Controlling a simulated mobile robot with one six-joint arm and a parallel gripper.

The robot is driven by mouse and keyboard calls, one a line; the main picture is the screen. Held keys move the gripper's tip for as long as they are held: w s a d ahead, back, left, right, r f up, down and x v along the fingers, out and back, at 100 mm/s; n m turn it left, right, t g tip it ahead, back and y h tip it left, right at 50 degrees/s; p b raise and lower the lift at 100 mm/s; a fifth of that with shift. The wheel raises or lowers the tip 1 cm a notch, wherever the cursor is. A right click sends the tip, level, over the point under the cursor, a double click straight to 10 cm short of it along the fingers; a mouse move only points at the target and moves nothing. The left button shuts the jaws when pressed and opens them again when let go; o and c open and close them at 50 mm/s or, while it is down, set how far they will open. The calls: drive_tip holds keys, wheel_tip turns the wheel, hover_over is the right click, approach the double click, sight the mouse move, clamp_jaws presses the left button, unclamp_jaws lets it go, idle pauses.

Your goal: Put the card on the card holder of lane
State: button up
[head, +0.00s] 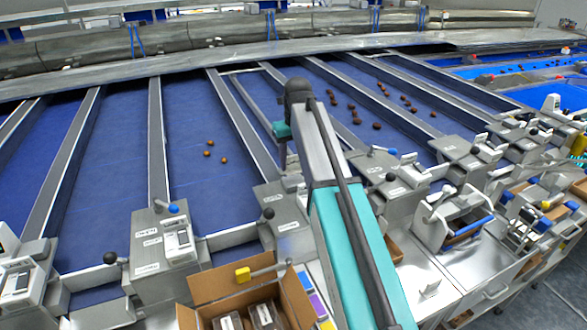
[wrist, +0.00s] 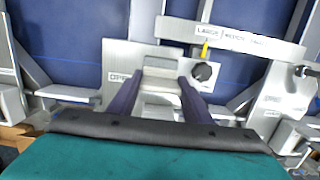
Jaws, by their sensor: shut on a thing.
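In the wrist view my gripper (wrist: 160,78) has its two purple fingers closed on a pale, flat piece (wrist: 160,86), which looks like the card. Its face cannot be read. The fingertips are in front of a grey control housing with a plate partly reading "OPE" (wrist: 117,77). A long pale sign strip reading "LARGE" (wrist: 232,38) lies beyond, slightly tilted. Which part is the card holder I cannot tell. In the head view my gripper is mostly hidden by my arm, above the lane ends near a grey housing (head: 285,222).
A black knob (wrist: 202,72) and a yellow tab (wrist: 205,49) are close right of my fingers. Blue lanes (head: 190,130) carry a few dates (head: 208,143). An open cardboard box (head: 207,287) and coloured strips (head: 317,303) are at the front.

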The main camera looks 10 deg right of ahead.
sight(293, 169)
drive_tip(key=shift+f+p, duration=0.65)
drive_tip(key=shift+f, duration=1.05)
drive_tip(key=shift+f, duration=0.15)
drive_tip(key=o, duration=1.1)
drive_tip(key=shift+r, duration=0.25)
wheel_tip(293, 169, up, 12)
drive_tip(key=s+b, duration=0.1)
drive_tip(key=b, duration=0.3)
drive_tip(key=shift+s+d+f, duration=0.15)
drive_tip(key=shift+s, duration=0.05)
drive_tip(key=shift+s, duration=0.1)
